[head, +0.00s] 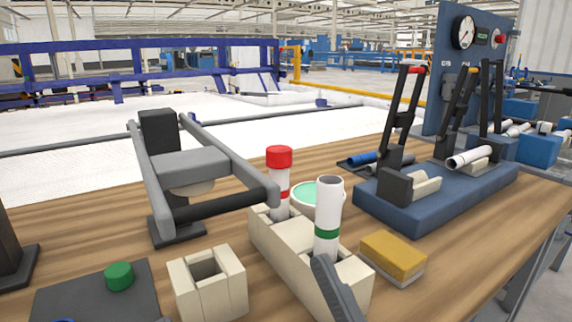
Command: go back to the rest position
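My gripper cannot be made out in the head view, the only view given. A white pipe with a red cap and red band (281,190) stands upright in the far end of a long cream block holder (285,245). A second white pipe with a green band (328,215), open at the top, stands near the holder's front end, tilted slightly. A dark grey bar (336,290) slants across the front of the holder and hides part of it; I cannot tell what it belongs to.
A cream square socket (208,285) stands front left, beside a dark plate with a green button (119,276). A grey tubular frame (200,165) rises behind. A yellow sponge-like block (393,257) and a blue clamp base (440,196) are right. Bare wood (480,255) shows front right.

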